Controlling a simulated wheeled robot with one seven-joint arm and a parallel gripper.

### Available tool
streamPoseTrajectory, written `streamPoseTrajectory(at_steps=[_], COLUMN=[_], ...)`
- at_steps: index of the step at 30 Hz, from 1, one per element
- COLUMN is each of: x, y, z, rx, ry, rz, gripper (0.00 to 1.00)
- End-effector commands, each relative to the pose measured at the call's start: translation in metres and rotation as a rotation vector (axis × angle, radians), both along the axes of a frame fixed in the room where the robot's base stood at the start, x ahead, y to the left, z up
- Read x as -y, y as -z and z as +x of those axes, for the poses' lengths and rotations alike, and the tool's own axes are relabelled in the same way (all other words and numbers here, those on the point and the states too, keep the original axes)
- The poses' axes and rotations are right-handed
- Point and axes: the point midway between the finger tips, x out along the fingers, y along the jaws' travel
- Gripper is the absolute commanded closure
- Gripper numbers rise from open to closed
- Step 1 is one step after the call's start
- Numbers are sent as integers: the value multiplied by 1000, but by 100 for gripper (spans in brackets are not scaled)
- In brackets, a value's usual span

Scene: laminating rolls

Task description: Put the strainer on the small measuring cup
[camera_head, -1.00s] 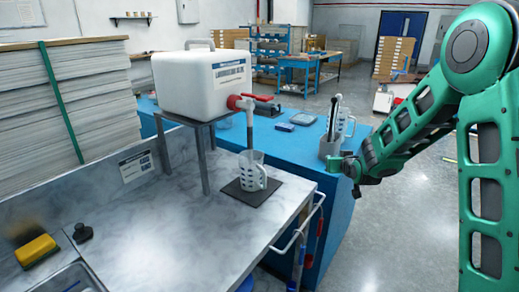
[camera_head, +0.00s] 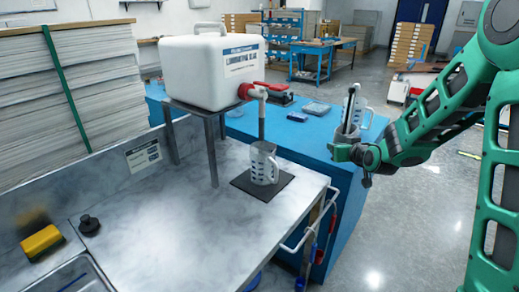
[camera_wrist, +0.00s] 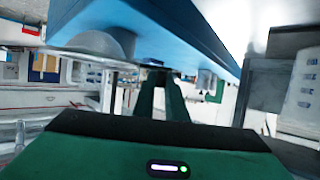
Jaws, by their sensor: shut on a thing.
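My gripper (camera_head: 340,152) is at the right, at the near edge of the blue table. It is shut on a thin part of what looks like the strainer; a grey, rounded bowl shape (camera_wrist: 100,42) shows beside the fingers in the wrist view, but the grip itself is unclear. A clear measuring cup with a handle (camera_head: 263,165) stands upright on a dark mat (camera_head: 243,184) on the marble counter. Another measuring cup (camera_head: 358,104) stands on the blue table, partly hidden behind a grey container. I cannot tell which cup is smaller.
A white jug with a red tap (camera_head: 210,72) sits on a metal stand above the counter. The grey container (camera_head: 347,134) with a black rod stands just behind my gripper. A yellow sponge (camera_head: 41,242) lies by the sink. The counter's front middle is clear.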

Motion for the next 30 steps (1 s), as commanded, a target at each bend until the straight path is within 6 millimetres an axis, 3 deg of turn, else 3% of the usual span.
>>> streamPoseTrajectory(at_steps=[9, 15, 18, 23, 30], x=[-106, -154, -166, -178, -214], y=[-62, -95, -105, -113, -113], z=[-127, -198, -221, -238, -214], rx=[8, 9, 7, 3, 1], ry=[-410, -629, -698, -753, -763], rz=[-2, -5, -5, -6, -7], gripper=[100, 100, 100, 100, 100])
